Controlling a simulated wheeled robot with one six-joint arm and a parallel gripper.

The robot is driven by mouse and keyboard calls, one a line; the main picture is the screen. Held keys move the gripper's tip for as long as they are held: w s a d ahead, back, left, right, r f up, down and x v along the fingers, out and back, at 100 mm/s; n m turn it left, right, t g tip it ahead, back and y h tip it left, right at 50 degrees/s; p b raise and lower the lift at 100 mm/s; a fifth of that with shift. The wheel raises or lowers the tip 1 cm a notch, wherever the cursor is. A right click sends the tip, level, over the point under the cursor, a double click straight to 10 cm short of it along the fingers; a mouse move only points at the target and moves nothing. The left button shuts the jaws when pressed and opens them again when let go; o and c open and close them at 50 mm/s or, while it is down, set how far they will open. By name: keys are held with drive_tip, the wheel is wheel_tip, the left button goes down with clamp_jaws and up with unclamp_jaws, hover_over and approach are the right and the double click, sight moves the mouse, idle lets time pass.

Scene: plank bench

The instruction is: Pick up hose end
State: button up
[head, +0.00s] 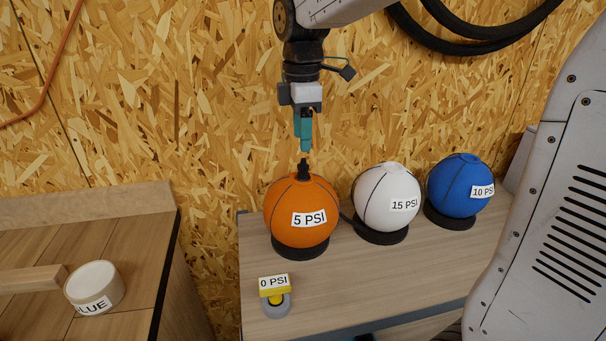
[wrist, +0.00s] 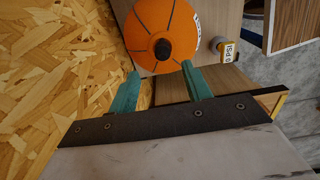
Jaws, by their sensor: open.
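The hose end appears to be the small black fitting (head: 303,168) standing on top of the orange ball (head: 290,216) labelled 5 PSI. In the wrist view the black fitting (wrist: 162,48) shows as a dark round piece on the orange ball (wrist: 150,20). My gripper (head: 306,148) points down just above the fitting, apart from it. In the wrist view its two teal fingers (wrist: 160,68) are spread and empty, with the fitting beyond the gap between their tips. A dark hose shows in part between the orange and white balls; most of it is hidden.
A white ball (head: 388,195) labelled 15 PSI and a blue ball (head: 460,184) labelled 10 PSI stand on black rings to the right. A yellow gauge (head: 276,293) reading 0 PSI sits at the bench front. The chipboard wall rises close behind.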

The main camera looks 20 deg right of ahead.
sight(303, 159)
drive_tip(key=f, duration=0.6)
drive_tip(key=shift+s+f, duration=0.2)
drive_tip(key=shift+f, duration=0.2)
clamp_jaws()
